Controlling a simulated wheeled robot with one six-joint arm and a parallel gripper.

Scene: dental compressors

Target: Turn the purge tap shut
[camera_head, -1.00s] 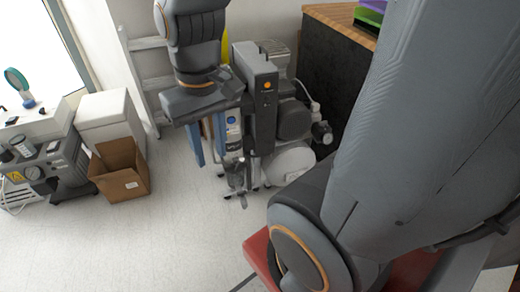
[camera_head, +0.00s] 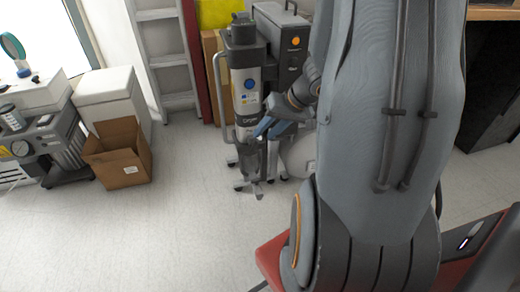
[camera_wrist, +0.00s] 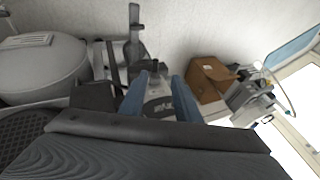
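The grey compressor unit (camera_head: 286,42) stands on the floor by the back wall, with a pale rounded tank (camera_head: 301,155) low at its right. A grey upright cylinder (camera_head: 246,92) with a blue label is in front of it. My gripper (camera_head: 262,130) is beside the lower part of this cylinder. In the wrist view my gripper (camera_wrist: 160,78) has its two blue fingers apart, with dark and grey machine parts beyond and between them. I see nothing held. I cannot pick out the purge tap for certain; it is too small or hidden.
A cardboard box (camera_head: 118,155) and a white cabinet (camera_head: 110,95) stand at the left, by another grey machine (camera_head: 45,145). A ladder (camera_head: 165,50) leans at the back. A dark counter (camera_head: 490,85) is at the right.

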